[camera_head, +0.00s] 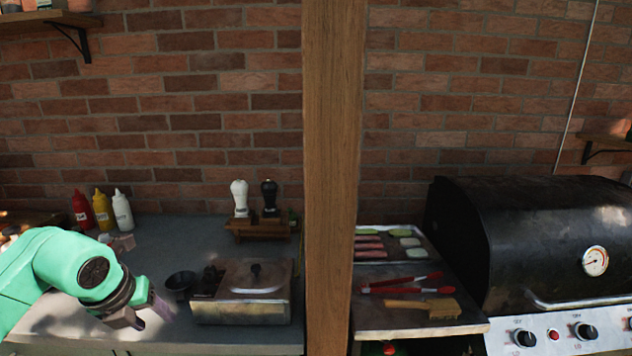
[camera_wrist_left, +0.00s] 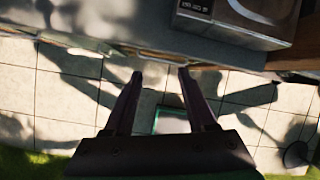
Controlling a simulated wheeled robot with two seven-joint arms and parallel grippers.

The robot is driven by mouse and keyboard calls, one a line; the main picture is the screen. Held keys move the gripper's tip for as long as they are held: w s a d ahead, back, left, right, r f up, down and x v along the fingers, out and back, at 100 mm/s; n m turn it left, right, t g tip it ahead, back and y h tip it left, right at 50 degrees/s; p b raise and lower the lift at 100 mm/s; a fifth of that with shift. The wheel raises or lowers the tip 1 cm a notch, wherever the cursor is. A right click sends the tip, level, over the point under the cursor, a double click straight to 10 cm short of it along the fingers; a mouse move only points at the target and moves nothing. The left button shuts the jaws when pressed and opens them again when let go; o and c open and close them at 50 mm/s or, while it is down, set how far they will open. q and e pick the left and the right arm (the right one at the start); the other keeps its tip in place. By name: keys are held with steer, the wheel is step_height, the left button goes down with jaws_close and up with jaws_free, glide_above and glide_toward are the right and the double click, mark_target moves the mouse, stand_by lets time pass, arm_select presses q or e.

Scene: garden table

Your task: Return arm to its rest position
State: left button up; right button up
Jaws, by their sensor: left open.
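My left arm (camera_head: 70,266) comes in from the left edge in green, in front of the grey counter. Its gripper (camera_head: 158,310) hangs at the counter's front area, near a small dark bowl (camera_head: 180,282). In the left wrist view the two fingers of this gripper (camera_wrist_left: 160,75) stand apart with nothing between them. Below them are pale floor tiles (camera_wrist_left: 65,88) and the counter edge. My right gripper is not in either view.
The grey counter (camera_head: 200,232) holds squeeze bottles (camera_head: 102,210), a metal box with a lid (camera_head: 243,290) and two shakers on a wooden stand (camera_head: 262,226). A wooden post (camera_head: 333,180) divides the view. Tongs (camera_head: 400,284), a brush (camera_head: 430,307) and a black grill (camera_head: 530,235) are right of it.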

arm_select(q)
steer(key=d+r+m+t+h, duration=0.3)
steer(key=d+h, duration=0.7)
steer(key=d, duration=1)
steer(key=d+r+n+t+h, duration=0.3)
steer(key=r+n+t+h, duration=0.15)
steer(key=r, duration=0.55)
steer(key=w+a+n+t+y, duration=0.4)
steer(key=a+n+t+y, duration=0.6)
steer(key=n, duration=0.7)
steer(key=s+a+f+n+g+y, duration=0.2)
steer(key=a+f+n+g+y, duration=0.6)
steer(key=f, duration=0.6)
steer(key=s+d+f+n+g+h, duration=0.1)
steer(key=s+f+n+g+h, duration=0.1)
steer(key=s+f+g, duration=0.6)
steer(key=s+d+f+n+g+h, duration=0.2)
steer(key=s+f+g, duration=0.1)
steer(key=s+f, duration=1)
step_height(320, 180, down, 21)
steer(key=g, duration=0.1)
steer(key=s+a+f, duration=0.1)
steer(key=s+f, duration=0.7)
steer(key=s+a+f+g, duration=0.1)
steer(key=s+a+f, duration=0.1)
steer(key=s+f, duration=0.6)
steer(key=shift+s+a+f, duration=0.2)
steer(key=shift+s+a, duration=0.05)
steer(key=shift+s, duration=0.05)
